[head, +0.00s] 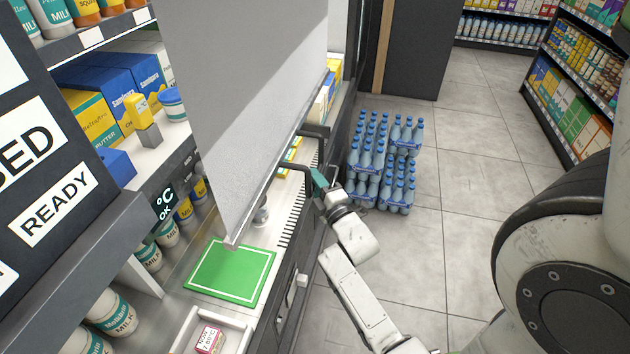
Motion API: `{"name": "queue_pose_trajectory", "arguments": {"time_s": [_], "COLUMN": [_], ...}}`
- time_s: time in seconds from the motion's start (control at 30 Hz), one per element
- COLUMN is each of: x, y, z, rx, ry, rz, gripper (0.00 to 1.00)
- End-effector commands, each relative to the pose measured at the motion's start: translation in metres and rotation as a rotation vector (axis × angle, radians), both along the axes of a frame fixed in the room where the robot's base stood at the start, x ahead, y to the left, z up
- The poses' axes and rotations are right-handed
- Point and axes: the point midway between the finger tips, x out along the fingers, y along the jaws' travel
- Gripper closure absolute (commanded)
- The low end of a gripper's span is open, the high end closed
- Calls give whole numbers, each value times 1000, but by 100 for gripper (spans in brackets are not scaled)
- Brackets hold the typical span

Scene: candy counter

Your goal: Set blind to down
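The blind (245,110) is a pale grey sheet hanging in front of the chilled shelves, its lower edge bar (270,180) slanting above the counter deck. It is partly lowered: the deck below it is open to view. A dark bent handle (292,167) sticks out beside the lower edge. My gripper (319,182), with a teal part at its end, is at the outer end of this handle, right of the blind. Its fingers are too small and overlapped to tell whether they are closed on the handle.
A green mat (231,273) and a white tray (212,335) with a small pink-labelled pack lie on the deck below the blind. Stacked blue bottle packs (385,160) stand on the floor beyond my arm. The tiled floor to the right is clear.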

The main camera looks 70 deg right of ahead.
Motion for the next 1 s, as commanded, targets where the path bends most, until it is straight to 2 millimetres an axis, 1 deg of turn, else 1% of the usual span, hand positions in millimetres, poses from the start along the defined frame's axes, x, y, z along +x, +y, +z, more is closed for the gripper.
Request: {"name": "queue_pose_trajectory", "arguments": {"time_s": [0.33,0.47,0.57,0.67,1.0], "x": [0,0,0,0,0], "y": [0,0,0,0,0], "z": [0,-4,-12,-24,-73], "rx": [0,0,1,1,3], "ry": [0,0,1,2,2], "rz": [0,0,0,0,0], "gripper": [100,100,100,100,100]}}
